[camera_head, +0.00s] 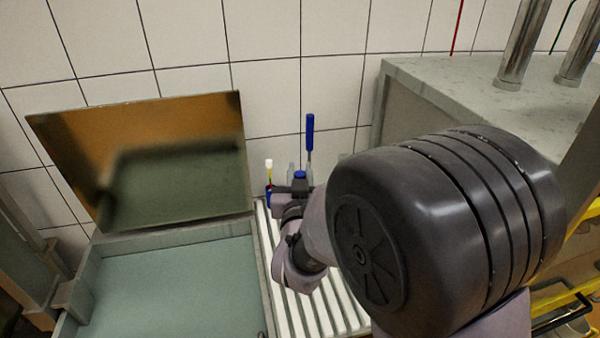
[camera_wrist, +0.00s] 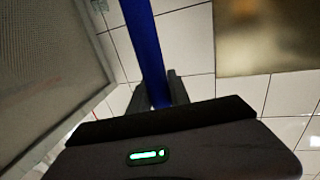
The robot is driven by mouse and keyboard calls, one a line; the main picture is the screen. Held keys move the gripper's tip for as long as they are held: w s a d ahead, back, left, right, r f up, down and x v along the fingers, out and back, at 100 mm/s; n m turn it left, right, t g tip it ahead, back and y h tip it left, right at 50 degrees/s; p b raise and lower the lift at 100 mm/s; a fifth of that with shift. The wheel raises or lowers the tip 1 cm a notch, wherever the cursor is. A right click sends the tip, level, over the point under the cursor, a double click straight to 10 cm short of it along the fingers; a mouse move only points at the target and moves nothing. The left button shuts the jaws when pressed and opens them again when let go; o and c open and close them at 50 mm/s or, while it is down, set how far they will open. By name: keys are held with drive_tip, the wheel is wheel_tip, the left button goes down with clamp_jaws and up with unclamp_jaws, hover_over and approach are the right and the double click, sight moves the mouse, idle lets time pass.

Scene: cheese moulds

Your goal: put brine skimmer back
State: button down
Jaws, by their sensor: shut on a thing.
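A long blue handle (camera_wrist: 146,45) stands between the two dark fingers of my gripper (camera_wrist: 157,92) in the wrist view. The fingers are shut on it, and it runs out of the top of the picture. I take it for the brine skimmer's handle; its working end is not in that view. In the head view my gripper (camera_head: 288,192) is at the back end of a white slatted surface, partly hidden by my arm. An upright blue handle (camera_head: 310,132) with a thin shaft shows just behind it. I cannot tell whether it is the one held.
A slatted white surface (camera_head: 318,306) runs beside a pale green basin (camera_head: 165,290) with a tilted lid (camera_head: 180,150). A small white-topped tool (camera_head: 269,165) stands near my gripper. A grey block-like bench (camera_head: 450,90) with metal cylinders is at the right. The tiled wall is close behind.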

drive_tip(key=shift+f, duration=0.1)
drive_tip(key=c, duration=1.2)
unclamp_jaws()
drive_tip(key=shift+r, duration=0.25)
drive_tip(key=s+b, duration=0.8)
drive_tip(key=s, duration=0.4)
drive_tip(key=s+d+f+m+g, duration=0.1)
drive_tip(key=s+d+f+g, duration=0.2)
drive_tip(key=s, duration=0.3)
drive_tip(key=s+d+f+m+g+y, duration=0.1)
drive_tip(key=s+d+f+m+g, duration=0.1)
drive_tip(key=s+d+g, duration=0.3)
drive_tip(key=s+d+f+m+g, duration=0.1)
drive_tip(key=s+d+f+g, duration=0.3)
drive_tip(key=s, duration=0.5)
drive_tip(key=shift+s+d+m, duration=0.25)
drive_tip(key=shift+m, duration=0.15)
